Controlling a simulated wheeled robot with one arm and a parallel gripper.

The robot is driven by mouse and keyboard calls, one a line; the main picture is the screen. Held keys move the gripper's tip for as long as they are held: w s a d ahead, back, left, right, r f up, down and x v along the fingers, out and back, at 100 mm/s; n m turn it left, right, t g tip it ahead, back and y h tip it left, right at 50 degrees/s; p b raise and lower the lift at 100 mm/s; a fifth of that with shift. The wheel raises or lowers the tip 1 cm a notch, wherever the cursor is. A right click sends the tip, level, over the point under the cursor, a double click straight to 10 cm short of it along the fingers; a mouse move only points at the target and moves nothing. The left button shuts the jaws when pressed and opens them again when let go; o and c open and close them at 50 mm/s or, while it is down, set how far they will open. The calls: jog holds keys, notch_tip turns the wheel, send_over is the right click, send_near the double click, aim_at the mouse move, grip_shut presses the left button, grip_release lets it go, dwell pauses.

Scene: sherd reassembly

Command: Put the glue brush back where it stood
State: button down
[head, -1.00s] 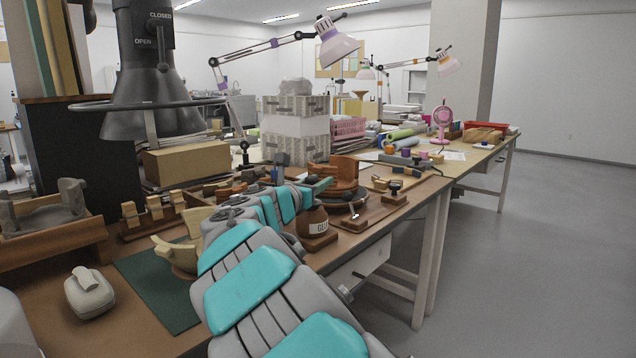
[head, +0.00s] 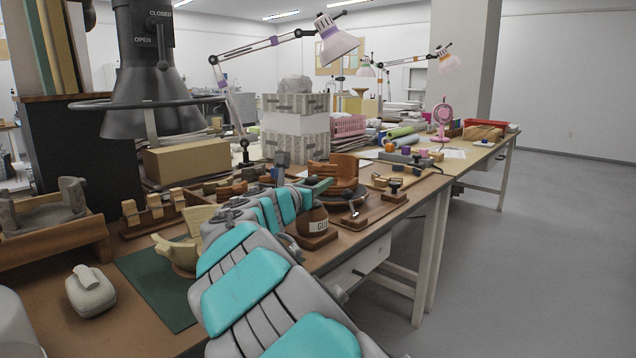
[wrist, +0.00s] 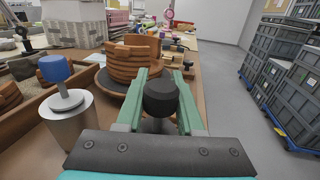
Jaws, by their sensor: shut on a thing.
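My gripper (wrist: 160,80) has two green fingers. They are closed on the sides of a dark, black-topped thing with a grey stem (wrist: 161,98), which I take to be the glue brush seen end-on. Its lower part is hidden by the gripper's plate. In the head view my gripper (head: 317,184) is above the bench, close over the brown glue pot (head: 318,225) with a white label on a wooden base. The head view does not show the brush clearly. The pot cannot be made out in the wrist view.
A blue-topped metal cylinder (wrist: 57,70) stands left of the fingers. Stacked curved brown sherds (wrist: 129,70) lie just ahead on a round stand. A wooden block with a metal tool (head: 357,216) is right of the pot. The bench's front edge is close; open floor (head: 480,260) lies beyond.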

jog(key=shift+c, duration=2.2)
grip_release()
jog(key=shift+s, duration=0.1)
jog(key=v, duration=0.7)
jog(key=shift+s+a, duration=0.2)
jog(key=shift+s, duration=0.05)
